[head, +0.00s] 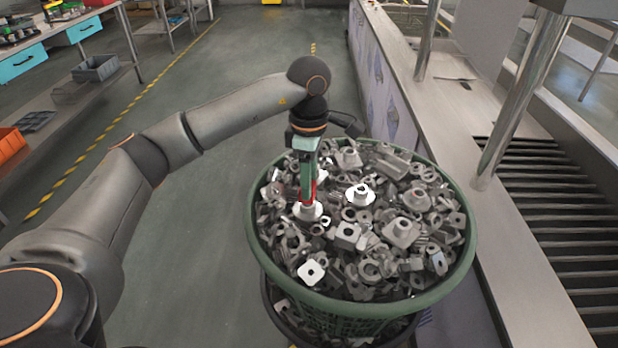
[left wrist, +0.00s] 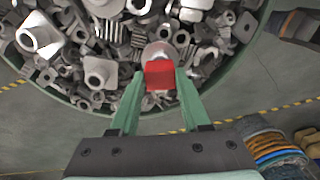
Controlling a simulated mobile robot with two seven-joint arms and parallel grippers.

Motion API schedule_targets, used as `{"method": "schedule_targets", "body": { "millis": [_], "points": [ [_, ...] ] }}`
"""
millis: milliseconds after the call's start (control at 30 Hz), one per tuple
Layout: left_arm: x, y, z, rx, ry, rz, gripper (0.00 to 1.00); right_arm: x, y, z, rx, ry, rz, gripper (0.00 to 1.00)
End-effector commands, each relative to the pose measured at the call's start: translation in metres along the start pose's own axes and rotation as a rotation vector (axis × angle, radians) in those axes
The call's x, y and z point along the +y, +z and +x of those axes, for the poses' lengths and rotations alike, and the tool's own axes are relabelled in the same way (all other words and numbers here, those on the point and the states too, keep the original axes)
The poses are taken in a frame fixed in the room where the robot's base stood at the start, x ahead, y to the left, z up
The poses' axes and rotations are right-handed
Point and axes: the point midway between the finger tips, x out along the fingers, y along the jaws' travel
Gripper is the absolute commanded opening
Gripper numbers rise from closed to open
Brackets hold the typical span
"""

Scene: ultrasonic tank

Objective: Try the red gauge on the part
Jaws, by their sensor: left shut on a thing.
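My left gripper (head: 308,188) points down over the basket and is shut on the red gauge (head: 314,187). In the left wrist view the red gauge (left wrist: 159,76) sits between the green fingertips (left wrist: 160,88). A pale round flanged part (head: 307,212) lies directly below the gauge, on the heap's left side. In the left wrist view this part (left wrist: 158,50) shows just beyond the gauge, which covers some of it. I cannot tell whether the gauge is seated on the part or only close to it. My right gripper is not in view.
The green basket (head: 257,240) is full of grey metal parts. A bright flanged part (head: 360,194) and a pale square one (head: 311,271) lie on the heap. A metal counter (head: 455,140) with upright posts stands close on the right. The floor (head: 190,260) left of the basket is clear.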

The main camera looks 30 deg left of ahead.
Motion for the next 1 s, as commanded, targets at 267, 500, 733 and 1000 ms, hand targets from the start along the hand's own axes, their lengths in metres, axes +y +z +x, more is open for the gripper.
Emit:
{"method": "schedule_targets", "body": {
  "millis": [267, 500, 733, 1000],
  "points": [
    [0.000, 0.000, 0.005, 0.000, 0.000, 0.000, 0.00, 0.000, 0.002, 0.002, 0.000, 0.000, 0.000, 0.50],
    [0.000, 0.000, 0.008, 0.000, 0.000, 0.000, 0.00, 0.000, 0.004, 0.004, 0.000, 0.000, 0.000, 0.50],
    [0.000, 0.000, 0.011, 0.000, 0.000, 0.000, 0.00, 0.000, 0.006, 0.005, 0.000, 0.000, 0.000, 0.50],
    [0.000, 0.000, 0.014, 0.000, 0.000, 0.000, 0.00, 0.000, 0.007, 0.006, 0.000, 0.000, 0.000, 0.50]
  ]
}}
